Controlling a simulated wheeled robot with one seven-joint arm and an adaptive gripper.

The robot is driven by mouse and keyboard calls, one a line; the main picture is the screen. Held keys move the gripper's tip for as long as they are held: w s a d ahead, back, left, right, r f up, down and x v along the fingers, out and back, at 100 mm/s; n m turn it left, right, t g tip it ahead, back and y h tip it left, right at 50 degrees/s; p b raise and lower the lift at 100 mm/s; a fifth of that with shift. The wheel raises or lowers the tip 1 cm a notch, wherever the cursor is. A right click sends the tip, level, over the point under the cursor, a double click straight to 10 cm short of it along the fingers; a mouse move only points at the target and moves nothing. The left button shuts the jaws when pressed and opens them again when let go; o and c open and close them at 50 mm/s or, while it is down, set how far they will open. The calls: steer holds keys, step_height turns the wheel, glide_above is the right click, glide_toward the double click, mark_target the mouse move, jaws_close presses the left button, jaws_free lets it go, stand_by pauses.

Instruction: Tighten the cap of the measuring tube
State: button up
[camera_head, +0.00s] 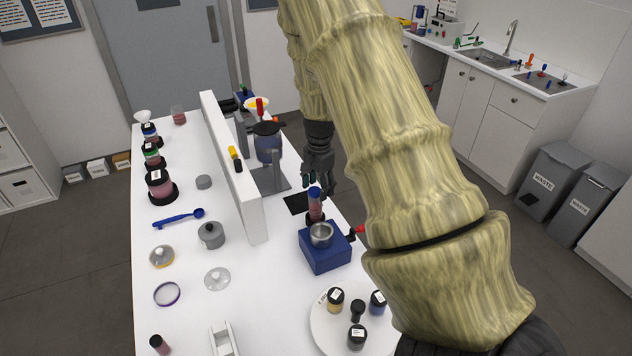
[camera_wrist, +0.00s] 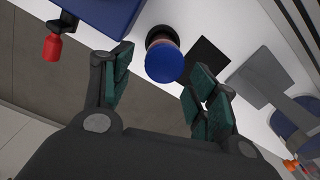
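The measuring tube (camera_head: 315,209) stands upright on the white table behind a blue box, in a dark round base. Its blue cap (camera_head: 314,191) is on top; in the wrist view the cap (camera_wrist: 164,63) shows from above, between and beyond my fingertips. My gripper (camera_head: 318,178) is just behind and above the tube. In the wrist view my gripper (camera_wrist: 160,88) is open, with green finger pads apart on either side of the cap and not visibly touching it. Whether the cap is fully tight cannot be seen.
The blue box (camera_head: 326,250) with a metal cup and red-handled crank stands close in front of the tube. A black mat (camera_head: 297,203) lies left of it. A white partition (camera_head: 233,165) and a stand (camera_head: 270,176) are further left. A round tray (camera_head: 320,337) of jars is in front.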

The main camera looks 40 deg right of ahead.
mark_target(318, 188)
steer(key=shift+r, duration=0.1)
step_height(318, 188, up, 12)
stand_by(0.7)
